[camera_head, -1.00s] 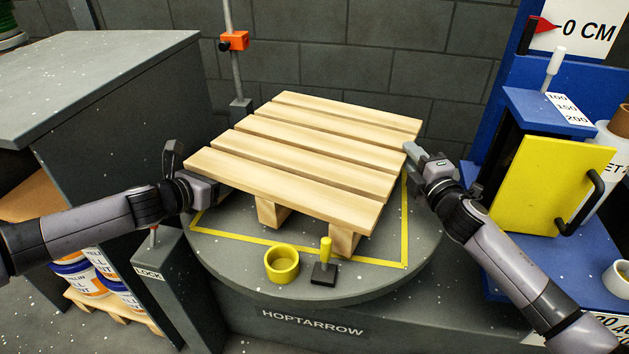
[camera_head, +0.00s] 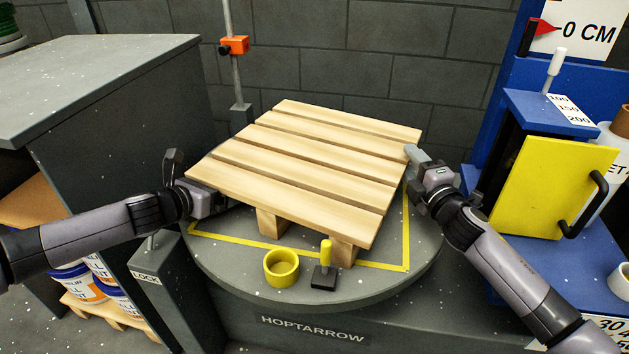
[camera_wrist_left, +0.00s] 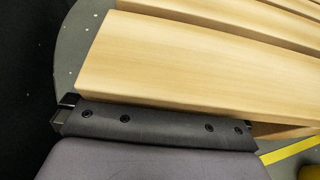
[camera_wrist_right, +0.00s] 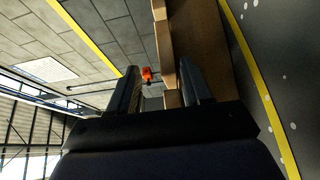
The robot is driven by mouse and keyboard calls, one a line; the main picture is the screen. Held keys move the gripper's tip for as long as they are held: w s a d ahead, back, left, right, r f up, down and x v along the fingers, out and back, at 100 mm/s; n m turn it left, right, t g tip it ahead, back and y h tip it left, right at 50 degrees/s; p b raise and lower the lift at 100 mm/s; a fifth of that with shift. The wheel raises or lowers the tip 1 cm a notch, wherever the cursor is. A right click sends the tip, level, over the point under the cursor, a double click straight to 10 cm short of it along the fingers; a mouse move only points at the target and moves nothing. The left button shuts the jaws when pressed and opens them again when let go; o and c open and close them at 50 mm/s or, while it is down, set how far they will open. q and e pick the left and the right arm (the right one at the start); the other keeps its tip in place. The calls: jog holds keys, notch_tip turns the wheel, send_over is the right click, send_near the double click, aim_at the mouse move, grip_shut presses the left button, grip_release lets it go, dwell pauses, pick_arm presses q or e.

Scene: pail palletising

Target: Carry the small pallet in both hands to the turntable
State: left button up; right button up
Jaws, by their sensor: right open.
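The small wooden pallet (camera_head: 300,165) is over the turntable (camera_head: 300,293), roughly level, with its blocks down at the plate inside the yellow outline. Whether every block touches is hidden. My left gripper (camera_head: 215,200) is at the pallet's left corner, its fingers hidden under the front board; the pallet edge also shows in the left wrist view (camera_wrist_left: 180,65). I cannot tell whether it is open. My right gripper (camera_head: 413,160) is open at the pallet's right edge. In the right wrist view its fingers (camera_wrist_right: 160,90) stand apart with pallet wood (camera_wrist_right: 195,45) close by.
A yellow ring-shaped cup (camera_head: 282,268) and a yellow-handled knob (camera_head: 324,266) stand at the turntable's front. A grey cabinet (camera_head: 120,120) is left. A blue bench with a yellow panel (camera_head: 550,185) is right. A pole with an orange clamp (camera_head: 235,46) stands behind.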

aim_at(215, 169)
pick_arm(q)
notch_tip(215, 169, up, 9)
jog(key=shift+f, duration=0.1)
jog(key=shift+r, duration=0.85)
pick_arm(e)
jog(key=shift+a+f, duration=0.1)
jog(key=shift+f, duration=0.05)
jog(key=o, duration=0.9)
jog(key=v, duration=0.6)
jog(key=shift+s+d, duration=0.25)
jog(key=shift+d, duration=0.1)
pick_arm(q)
jog(key=shift+d, duration=0.1)
pick_arm(e)
jog(key=shift+s+d, duration=0.1)
jog(key=shift+s, duration=0.65)
